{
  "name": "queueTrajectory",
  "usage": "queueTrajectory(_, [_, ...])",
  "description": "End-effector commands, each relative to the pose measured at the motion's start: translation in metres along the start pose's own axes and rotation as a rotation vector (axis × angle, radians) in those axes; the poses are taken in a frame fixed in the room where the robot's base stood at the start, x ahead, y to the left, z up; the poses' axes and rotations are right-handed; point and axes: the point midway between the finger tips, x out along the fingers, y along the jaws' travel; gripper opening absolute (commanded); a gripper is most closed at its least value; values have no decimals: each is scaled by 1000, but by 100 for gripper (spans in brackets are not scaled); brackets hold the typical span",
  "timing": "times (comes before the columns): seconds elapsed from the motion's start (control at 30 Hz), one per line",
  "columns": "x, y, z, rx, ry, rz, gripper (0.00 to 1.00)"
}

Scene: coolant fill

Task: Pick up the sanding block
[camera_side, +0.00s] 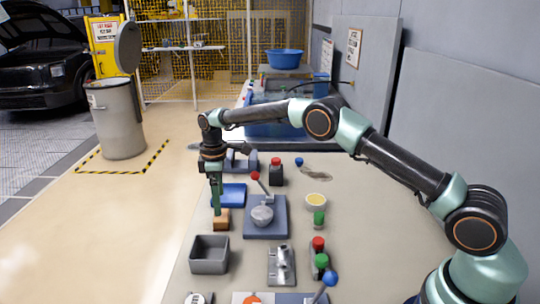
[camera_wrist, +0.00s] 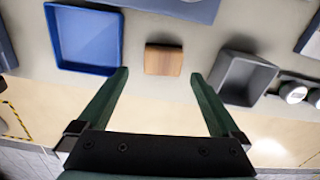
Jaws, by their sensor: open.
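A small wooden-brown block, apparently the sanding block (camera_side: 222,222), sits on the bench between the blue tray and the grey bin. In the wrist view the block (camera_wrist: 164,60) lies just past the fingertips, centred in the gap between them. My gripper (camera_side: 216,209) points down with its green fingers at the block's top left in the side view. In the wrist view my gripper (camera_wrist: 160,76) is open and empty, with a finger to each side of the block's line. I cannot tell how high the tips are above the bench.
A blue tray (camera_side: 234,192) and an open grey bin (camera_side: 209,268) flank the block. They also show in the wrist view, the tray (camera_wrist: 62,58) left and the bin (camera_wrist: 222,80) right. A lever on a blue-grey plate (camera_side: 254,229) stands close by on the right.

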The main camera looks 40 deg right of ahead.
Motion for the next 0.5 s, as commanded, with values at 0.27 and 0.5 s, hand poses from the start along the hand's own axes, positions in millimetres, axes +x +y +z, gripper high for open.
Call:
queueTrajectory(0.27, [22, -2, 1, 1, -2, -2, 100])
queueTrajectory(0.5, [55, -6, 1, 1, -1, -1, 100])
